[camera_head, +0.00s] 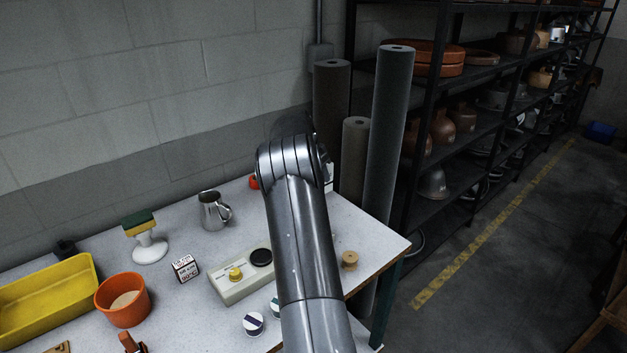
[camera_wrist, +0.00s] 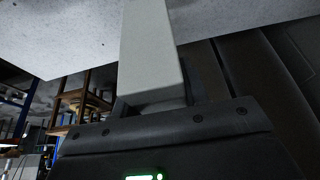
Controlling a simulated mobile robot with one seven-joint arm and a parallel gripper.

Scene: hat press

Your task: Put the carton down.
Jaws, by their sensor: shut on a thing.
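A plain pale grey-white carton (camera_wrist: 149,45) is held in my gripper (camera_wrist: 158,98), with the jaws shut on it in the wrist view. The carton runs up the picture from the jaws, over the pale worktop (camera_wrist: 60,45). I cannot tell whether it touches the worktop. In the head view my arm hides the gripper and most of what is behind it. A small white patch (camera_head: 329,184) shows at the arm's right edge near the back of the table (camera_head: 375,235); it may be part of the carton.
A metal jug (camera_head: 211,213), sponge on a white stand (camera_head: 148,247), small printed box (camera_head: 186,269), orange pot (camera_head: 121,303), yellow tray (camera_head: 45,300) and button box (camera_head: 236,283) stand left of my arm. A wooden spool (camera_head: 349,261) is at right. Tall rolls (camera_head: 390,130) stand behind the table.

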